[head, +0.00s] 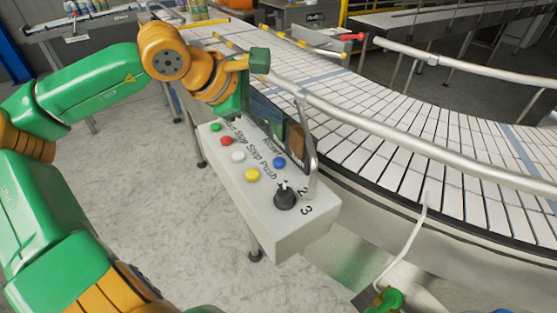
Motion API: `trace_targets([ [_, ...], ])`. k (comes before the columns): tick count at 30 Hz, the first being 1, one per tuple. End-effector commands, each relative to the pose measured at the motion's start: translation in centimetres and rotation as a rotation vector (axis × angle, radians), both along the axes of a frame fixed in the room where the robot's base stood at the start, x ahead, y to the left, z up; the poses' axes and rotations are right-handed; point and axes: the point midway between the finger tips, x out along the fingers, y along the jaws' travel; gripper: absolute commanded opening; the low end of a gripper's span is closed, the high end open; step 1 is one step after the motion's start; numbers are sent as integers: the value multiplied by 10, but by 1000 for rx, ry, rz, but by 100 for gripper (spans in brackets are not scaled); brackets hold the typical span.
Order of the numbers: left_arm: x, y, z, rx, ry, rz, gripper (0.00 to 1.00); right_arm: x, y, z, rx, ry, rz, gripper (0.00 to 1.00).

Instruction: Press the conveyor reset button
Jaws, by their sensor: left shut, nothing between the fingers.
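The white control box (225,180) stands on legs beside the conveyor. Its sloped top carries a green button (215,127), a red button (226,141), a white button (237,157), a yellow button (252,174), a blue button (279,162) and a black rotary knob (285,197). Printed labels run between them; a word near the blue button looks like "Reset" but is partly hard to read. My left gripper (240,92) is shut and empty over the far end of the box, apart from the blue button.
A metal guard bar (311,150) and dark screens (267,113) stand along the box's conveyor side. The curved conveyor (370,105) with its tubular rail fills the right. A thin white rod or cable (408,245) hangs at lower right. The floor left of the box is clear.

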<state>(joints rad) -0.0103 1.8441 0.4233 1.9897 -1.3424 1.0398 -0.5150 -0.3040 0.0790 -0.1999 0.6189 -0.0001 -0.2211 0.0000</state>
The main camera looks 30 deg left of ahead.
Motion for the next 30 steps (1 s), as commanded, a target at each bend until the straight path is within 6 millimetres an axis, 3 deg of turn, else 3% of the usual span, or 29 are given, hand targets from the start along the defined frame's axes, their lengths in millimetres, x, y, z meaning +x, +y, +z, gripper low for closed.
trace_targets([
  [16,0,0,-79,-2,0,1,0,3,1,-70,2,-6,-1,70],
  [30,0,0,-83,-2,0,0,0,4,-1,-74,-1,-7,1,70],
])
